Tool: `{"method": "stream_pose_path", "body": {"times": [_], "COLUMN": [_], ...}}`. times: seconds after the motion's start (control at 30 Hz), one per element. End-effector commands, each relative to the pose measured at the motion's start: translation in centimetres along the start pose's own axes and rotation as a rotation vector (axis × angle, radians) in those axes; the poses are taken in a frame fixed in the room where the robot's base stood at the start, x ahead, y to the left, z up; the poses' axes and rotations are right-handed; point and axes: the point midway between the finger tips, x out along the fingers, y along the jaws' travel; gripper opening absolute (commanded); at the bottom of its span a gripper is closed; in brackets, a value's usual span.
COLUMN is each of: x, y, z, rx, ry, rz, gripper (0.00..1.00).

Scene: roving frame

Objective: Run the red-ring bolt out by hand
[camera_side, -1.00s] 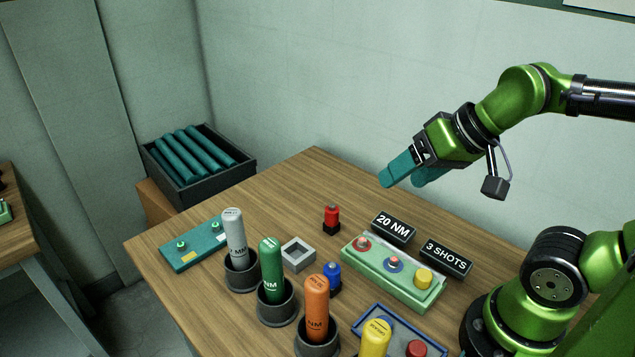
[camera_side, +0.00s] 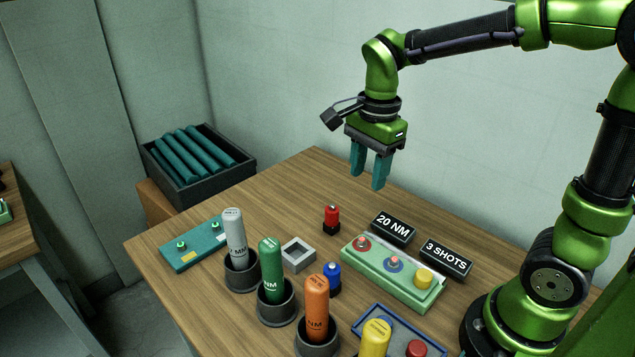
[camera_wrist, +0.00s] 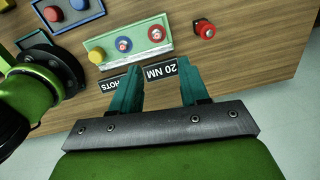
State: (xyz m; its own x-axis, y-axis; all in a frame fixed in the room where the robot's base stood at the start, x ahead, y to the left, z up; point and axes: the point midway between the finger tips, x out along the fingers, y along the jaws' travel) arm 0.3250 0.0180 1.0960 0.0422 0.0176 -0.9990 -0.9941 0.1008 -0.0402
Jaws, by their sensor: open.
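The red-ring bolt (camera_side: 361,244) stands at the left end of a pale green block (camera_side: 385,283), with a blue-ring bolt (camera_side: 394,264) and a yellow cap (camera_side: 424,279) beside it. In the wrist view the red-ring bolt (camera_wrist: 156,34) is beyond my fingers, at the right end of the block. My gripper (camera_side: 370,181) is open and empty, pointing down, in the air above the back of the table. Its two teal fingers also show in the wrist view (camera_wrist: 160,72), apart, with nothing between them.
Signs reading 20 NM (camera_side: 393,228) and 3 SHOTS (camera_side: 446,258) lie behind the block. A red-and-black piece (camera_side: 331,219) stands left of it. Grey, green and orange drivers (camera_side: 316,308) stand in cups at the front. A grey square frame (camera_side: 298,254) lies on the table.

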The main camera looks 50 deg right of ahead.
Motion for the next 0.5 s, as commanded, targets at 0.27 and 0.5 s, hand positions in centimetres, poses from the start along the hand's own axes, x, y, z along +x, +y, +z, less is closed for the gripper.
{"method": "stream_pose_path", "body": {"times": [0.27, 0.5], "x": [-0.8, 1.4], "y": [0.0, 0.2], "z": [-0.3, -0.3], "rx": [0.399, 0.425], "ry": [0.032, 0.032], "rz": [0.036, 0.041], "gripper": [0.45, 0.45]}}
